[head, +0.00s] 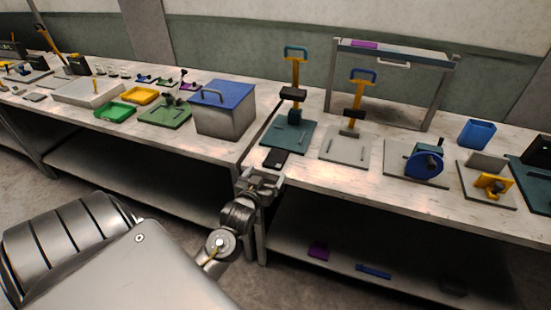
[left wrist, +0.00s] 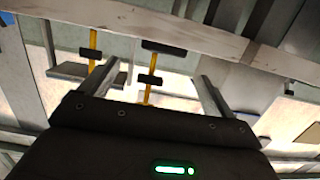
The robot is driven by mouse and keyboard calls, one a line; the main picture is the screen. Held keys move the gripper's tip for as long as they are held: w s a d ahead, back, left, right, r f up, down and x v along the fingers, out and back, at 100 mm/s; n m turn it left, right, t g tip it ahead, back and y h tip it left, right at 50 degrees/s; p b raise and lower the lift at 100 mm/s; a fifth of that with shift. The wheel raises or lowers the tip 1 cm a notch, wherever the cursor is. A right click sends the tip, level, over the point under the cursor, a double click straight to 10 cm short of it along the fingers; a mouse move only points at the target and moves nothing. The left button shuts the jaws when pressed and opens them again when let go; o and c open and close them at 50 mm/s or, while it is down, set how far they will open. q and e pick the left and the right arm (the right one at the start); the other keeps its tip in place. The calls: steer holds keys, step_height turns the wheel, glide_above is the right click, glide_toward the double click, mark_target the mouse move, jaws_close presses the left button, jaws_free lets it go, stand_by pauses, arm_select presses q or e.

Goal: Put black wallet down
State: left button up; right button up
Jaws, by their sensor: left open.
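A small flat black item, which looks like the black wallet (head: 275,159), lies at the front edge of the bench, just in front of the teal press base. My left gripper (head: 264,180) is open, at the bench's front edge, just on the near side of the wallet. In the left wrist view, the two fingers of my left gripper (left wrist: 157,88) stand wide apart with nothing held between them. I cannot pick out the wallet for certain in that view. My right gripper is not in view.
Behind the wallet stand a teal-based press (head: 290,134) and a grey-based press (head: 345,148) with yellow columns. A grey box with a blue lid (head: 222,108) stands to the left. A blue-wheeled device (head: 424,162) is to the right. A lower shelf (head: 340,240) runs beneath the bench.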

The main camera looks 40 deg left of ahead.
mark_target(275, 159)
arm_select(q)
steer(key=x, duration=0.4)
steer(key=shift+w+a+f+p, duration=0.1)
steer(key=shift+w+a+p, duration=0.05)
steer(key=shift+w+p, duration=0.2)
steer(key=shift+w+a, duration=0.15)
steer(key=shift+w, duration=0.2)
steer(key=x, duration=0.2)
steer(key=p+x, duration=0.1)
steer(key=x, duration=0.1)
steer(key=shift+w+a+f, duration=0.15)
steer(key=shift+a, duration=0.15)
steer(key=shift+c, duration=0.9)
steer(key=c, duration=1)
